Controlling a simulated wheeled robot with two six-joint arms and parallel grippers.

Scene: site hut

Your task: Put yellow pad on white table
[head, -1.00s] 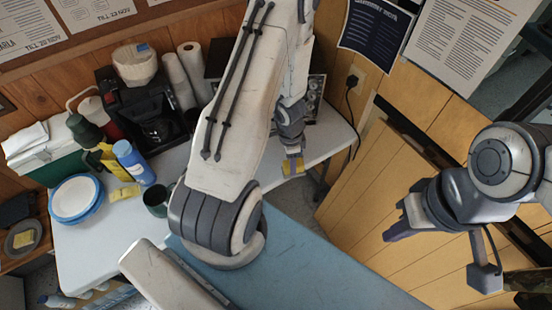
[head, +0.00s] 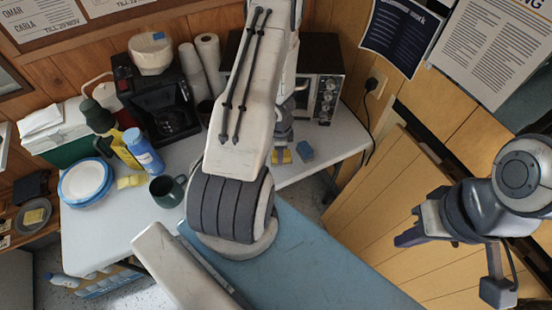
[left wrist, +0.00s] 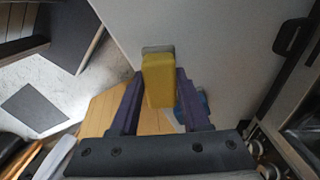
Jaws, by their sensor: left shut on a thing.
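The yellow pad (left wrist: 158,82) is a small yellow block between the dark fingers of my left gripper (left wrist: 156,100) in the left wrist view. The gripper is shut on it. In the head view the left gripper (head: 280,152) points down at the right part of the white table (head: 325,150), with the pad's yellow just showing at its tips. I cannot tell whether the pad touches the table or hangs slightly above it. My right gripper (head: 408,236) is away to the right, over the wooden boards, with no thing visible in it; its opening is unclear.
A blue block (head: 305,151) lies on the table just right of the left gripper. A microwave (head: 317,97) stands behind. A dark mug (head: 167,190), another yellow pad (head: 130,181), plates (head: 86,182) and bottles (head: 143,151) crowd the table's left. A blue surface (head: 300,265) is in front.

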